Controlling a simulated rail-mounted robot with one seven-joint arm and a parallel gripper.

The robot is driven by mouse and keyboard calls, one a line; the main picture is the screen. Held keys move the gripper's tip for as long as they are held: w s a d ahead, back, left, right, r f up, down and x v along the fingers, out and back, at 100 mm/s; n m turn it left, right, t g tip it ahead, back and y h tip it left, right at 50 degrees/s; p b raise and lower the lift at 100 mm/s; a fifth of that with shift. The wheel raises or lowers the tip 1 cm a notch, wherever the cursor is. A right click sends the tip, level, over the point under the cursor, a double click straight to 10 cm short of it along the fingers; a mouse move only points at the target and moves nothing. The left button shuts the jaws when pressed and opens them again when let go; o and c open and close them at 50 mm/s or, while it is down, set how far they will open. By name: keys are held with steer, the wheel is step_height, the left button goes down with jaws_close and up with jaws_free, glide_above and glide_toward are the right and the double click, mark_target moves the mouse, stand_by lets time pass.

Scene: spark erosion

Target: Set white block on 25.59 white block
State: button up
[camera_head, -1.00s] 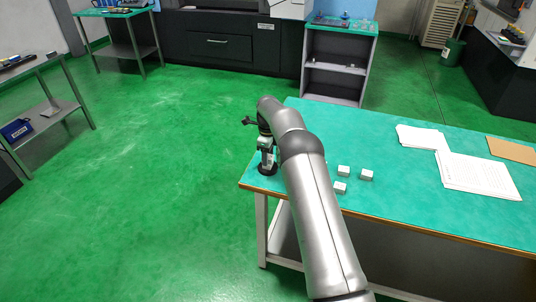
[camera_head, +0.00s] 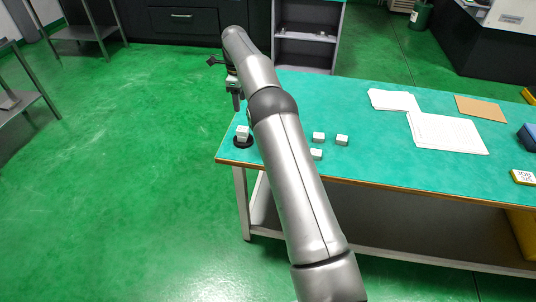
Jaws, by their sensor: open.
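A white block (camera_head: 243,131) stands on a round black base (camera_head: 243,143) near the table's left front corner. It looks tall enough to be more than one block stacked, but I cannot tell for sure. Three more white blocks stand to the right: one at the back left (camera_head: 318,137), one at the right (camera_head: 342,140) and one in front (camera_head: 316,154). No label can be read on any of them. My gripper (camera_head: 237,107) is open and empty, pointing down above the block on the black base, with a gap between them.
My arm crosses the table's left part. The green floor (camera_head: 110,170) left of the table is free.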

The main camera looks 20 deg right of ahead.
steer(key=s+r+n, duration=0.6)
steer(key=s, duration=0.4)
steer(key=s+r+n, duration=0.5)
steer(key=s, duration=0.5)
steer(key=s+f+n, duration=0.3)
steer(key=s+n, duration=0.3)
steer(key=s, duration=0.9)
steer(key=s+f+n, duration=0.3)
steer(key=s+n, duration=0.3)
steer(key=s, duration=0.8)
steer(key=shift+s+f+n+t, duration=0.2)
steer(key=shift+s+n+t, duration=0.1)
steer(key=shift+s+n, duration=0.1)
steer(key=shift+a, duration=0.1)
